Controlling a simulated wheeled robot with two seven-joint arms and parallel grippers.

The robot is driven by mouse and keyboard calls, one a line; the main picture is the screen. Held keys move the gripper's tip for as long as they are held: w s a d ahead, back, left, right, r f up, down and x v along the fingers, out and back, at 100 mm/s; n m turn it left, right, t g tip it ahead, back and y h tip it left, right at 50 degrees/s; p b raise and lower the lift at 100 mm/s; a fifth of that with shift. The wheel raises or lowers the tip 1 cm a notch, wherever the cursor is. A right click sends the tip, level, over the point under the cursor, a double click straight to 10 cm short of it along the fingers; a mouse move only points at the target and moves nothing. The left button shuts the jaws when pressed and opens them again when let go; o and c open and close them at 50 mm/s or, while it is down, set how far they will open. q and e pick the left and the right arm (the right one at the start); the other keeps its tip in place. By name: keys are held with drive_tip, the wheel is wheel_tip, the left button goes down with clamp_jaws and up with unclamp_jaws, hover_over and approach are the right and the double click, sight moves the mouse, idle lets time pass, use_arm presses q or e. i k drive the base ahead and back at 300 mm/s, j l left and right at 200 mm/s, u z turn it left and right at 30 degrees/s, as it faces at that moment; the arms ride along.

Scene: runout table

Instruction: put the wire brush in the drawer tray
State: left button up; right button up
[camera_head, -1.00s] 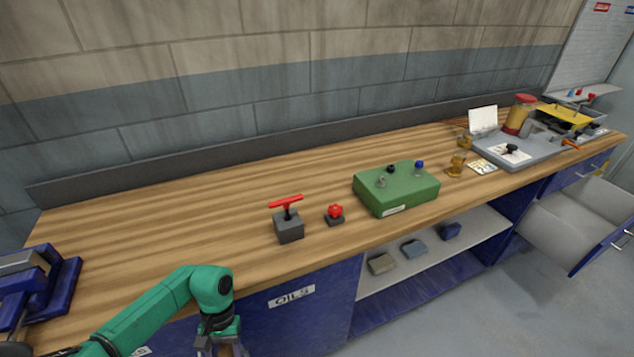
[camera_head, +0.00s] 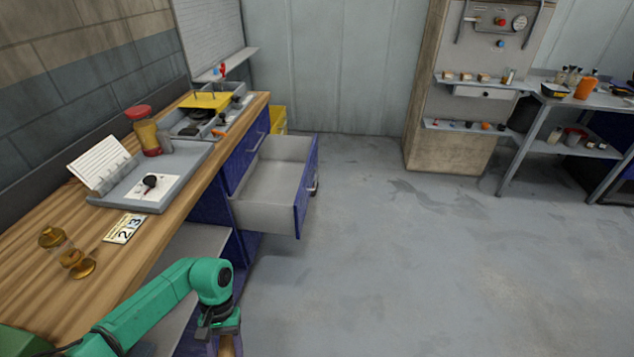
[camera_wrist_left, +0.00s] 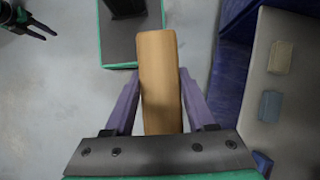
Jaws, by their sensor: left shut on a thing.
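My left gripper (camera_head: 224,334) hangs beside the bench front and is shut on the wire brush. Only a bit of the brush's wooden part (camera_head: 226,347) shows at the bottom edge of the head view. In the left wrist view the gripper's fingers (camera_wrist_left: 157,100) hold the pale wooden handle (camera_wrist_left: 158,75) between them; no bristles show. The open drawer (camera_head: 270,195) stands out from the bench, with a grey, empty-looking tray inside and a blue front. It is ahead of and apart from the gripper. What looks like my right gripper (camera_wrist_left: 25,22) shows small in the wrist view's corner.
On the bench are a grey tray (camera_head: 185,160) with a black knob, amber glass pieces (camera_head: 70,255), a number card (camera_head: 124,228) and a red-lidded jar (camera_head: 145,130). A lower shelf (camera_head: 190,250) is beside the arm. The floor (camera_head: 420,250) to the right is clear.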

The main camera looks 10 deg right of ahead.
sight(279, 192)
drive_tip(key=i+l+z, duration=0.15)
drive_tip(key=i, duration=0.45)
drive_tip(key=i+l+z, duration=0.1)
drive_tip(key=i+l, duration=0.15)
drive_tip(key=i, duration=0.3)
drive_tip(key=i+l+z, duration=0.15)
drive_tip(key=i, duration=0.45)
drive_tip(key=i+l+u, duration=0.15)
drive_tip(key=i+u, duration=0.2)
drive_tip(key=i, duration=0.15)
drive_tip(key=i+l+u, duration=0.7)
drive_tip(key=i, duration=0.2)
